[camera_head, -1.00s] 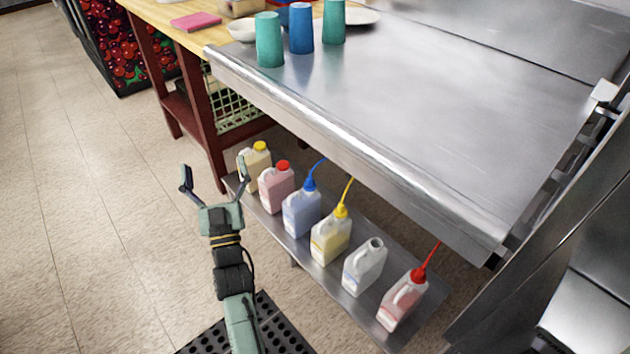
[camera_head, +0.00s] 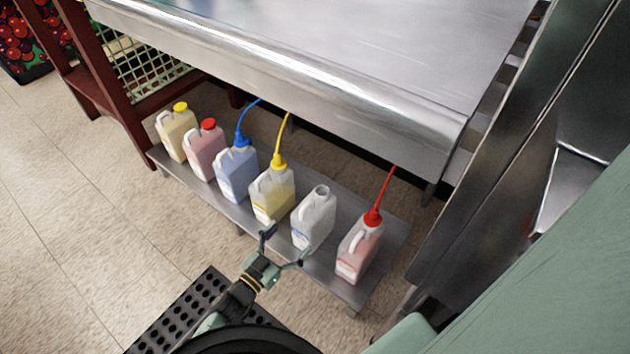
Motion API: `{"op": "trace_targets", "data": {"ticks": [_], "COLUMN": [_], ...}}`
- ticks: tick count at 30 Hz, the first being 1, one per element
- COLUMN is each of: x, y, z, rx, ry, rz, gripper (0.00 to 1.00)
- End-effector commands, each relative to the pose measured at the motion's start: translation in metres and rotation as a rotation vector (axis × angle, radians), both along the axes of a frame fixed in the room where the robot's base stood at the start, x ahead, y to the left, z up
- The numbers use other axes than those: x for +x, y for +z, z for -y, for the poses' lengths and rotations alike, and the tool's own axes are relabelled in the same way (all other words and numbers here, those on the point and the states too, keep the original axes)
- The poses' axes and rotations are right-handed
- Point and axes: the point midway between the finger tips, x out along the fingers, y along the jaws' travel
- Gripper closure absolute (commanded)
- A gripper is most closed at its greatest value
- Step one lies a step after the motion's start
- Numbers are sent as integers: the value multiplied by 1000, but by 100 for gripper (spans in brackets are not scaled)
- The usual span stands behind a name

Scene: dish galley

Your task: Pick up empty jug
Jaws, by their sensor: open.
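The empty jug (camera_head: 314,219) is whitish and translucent, with an open neck and no cap. It stands upright on the low metal shelf (camera_head: 226,205), between a jug with a yellow cap and tube (camera_head: 272,196) and a jug with a red cap and tube (camera_head: 358,250). My gripper (camera_head: 284,246) is open in front of the shelf, just left of and below the empty jug in the picture. One finger shows near the yellow-tube jug and the other near the empty jug's base. I cannot tell whether either finger touches a jug.
Farther left on the shelf stand a blue-tube jug (camera_head: 237,173), a red-capped jug (camera_head: 204,150) and a yellow-capped jug (camera_head: 176,132). The steel counter (camera_head: 330,75) overhangs behind them. A black perforated mat (camera_head: 205,305) lies on the floor. Open floor is at left.

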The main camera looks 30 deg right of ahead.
Motion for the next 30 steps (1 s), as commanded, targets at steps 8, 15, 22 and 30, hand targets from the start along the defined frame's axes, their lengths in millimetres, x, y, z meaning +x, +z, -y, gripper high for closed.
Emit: {"op": "trace_targets", "data": {"ticks": [8, 15, 22, 30], "x": [8, 18, 31, 43], "y": [-9, -9, -15, -16], "z": [30, 53, 76, 100], "rx": [0, 2, 2, 5], "ry": [-10, -7, -9, -6], "rz": [0, -1, -1, -2], "gripper": [12, 12, 12, 12]}}
